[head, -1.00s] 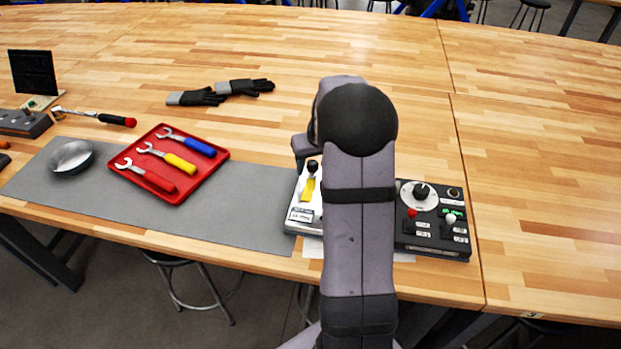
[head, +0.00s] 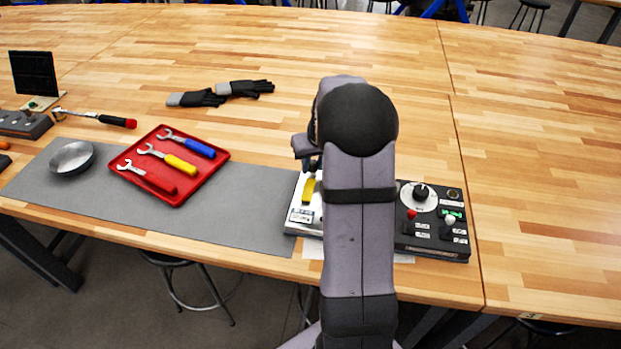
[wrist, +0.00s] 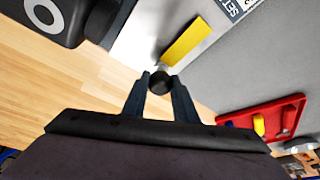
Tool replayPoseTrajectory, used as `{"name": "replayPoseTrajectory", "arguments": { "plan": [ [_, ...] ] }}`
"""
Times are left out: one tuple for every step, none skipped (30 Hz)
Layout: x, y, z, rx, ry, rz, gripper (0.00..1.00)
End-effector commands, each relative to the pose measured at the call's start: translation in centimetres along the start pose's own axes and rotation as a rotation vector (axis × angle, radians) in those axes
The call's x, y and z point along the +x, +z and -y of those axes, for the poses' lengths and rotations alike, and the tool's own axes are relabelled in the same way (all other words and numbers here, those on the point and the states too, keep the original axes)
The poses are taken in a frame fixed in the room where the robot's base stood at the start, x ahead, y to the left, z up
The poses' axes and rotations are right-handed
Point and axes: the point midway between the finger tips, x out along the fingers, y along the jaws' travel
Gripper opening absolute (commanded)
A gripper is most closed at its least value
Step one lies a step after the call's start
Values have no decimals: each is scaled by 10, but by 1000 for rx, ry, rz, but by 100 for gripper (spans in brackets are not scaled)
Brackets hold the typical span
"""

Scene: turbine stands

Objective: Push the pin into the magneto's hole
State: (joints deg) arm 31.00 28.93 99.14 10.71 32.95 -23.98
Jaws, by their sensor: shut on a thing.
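A black round knob (wrist: 160,83), which looks like the head of the pin, sits between the fingertips of my gripper (wrist: 161,80) in the wrist view. My gripper is shut on it. A yellow tag (wrist: 187,42) lies right beside the knob; it also shows in the head view (head: 308,190). Both are at a white-topped unit (head: 298,225), which appears to be the magneto. In the head view my arm hides the unit's right part and the knob. The pin's shaft and the hole are hidden, so I cannot tell how deep the pin sits.
A black control box (head: 432,245) with a dial and levers stands just right of the white unit. A red tray (head: 125,178) with wrenches and a metal bowl (head: 72,158) lie left on the grey mat (head: 240,205). Black gloves (head: 245,87) lie behind. The table's right side is clear.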

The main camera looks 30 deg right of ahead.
Motion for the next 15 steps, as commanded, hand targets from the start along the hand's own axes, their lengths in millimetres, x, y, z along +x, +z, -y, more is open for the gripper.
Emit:
{"name": "replayPoseTrajectory", "arguments": {
  "plan": [
    [-2, -1, 0, 0, 0, -1, 0],
    [-3, -2, 0, 0, 0, -1, 0],
    [-4, -2, 0, 0, 0, -1, 0],
    [-5, -2, 0, 0, 0, -1, 0],
    [-5, -2, 0, 0, 0, -1, 0],
    [-6, -3, 0, 0, 0, -1, 0],
    [-7, -3, 0, 0, 1, -1, 0],
    [-7, -3, 0, 0, 1, -1, 0],
    [-7, -3, 0, 0, 0, -1, 0],
    [-7, -3, 0, 0, 0, -1, 0],
    [-7, -3, 0, 0, 0, -1, 0],
    [-7, -3, 0, 0, 0, -1, 0],
    [-7, -3, 0, 0, 0, -1, 0],
    [-7, -3, 0, 0, 0, -1, 0],
    [-7, -3, 0, 0, 0, -1, 0]
  ]
}}
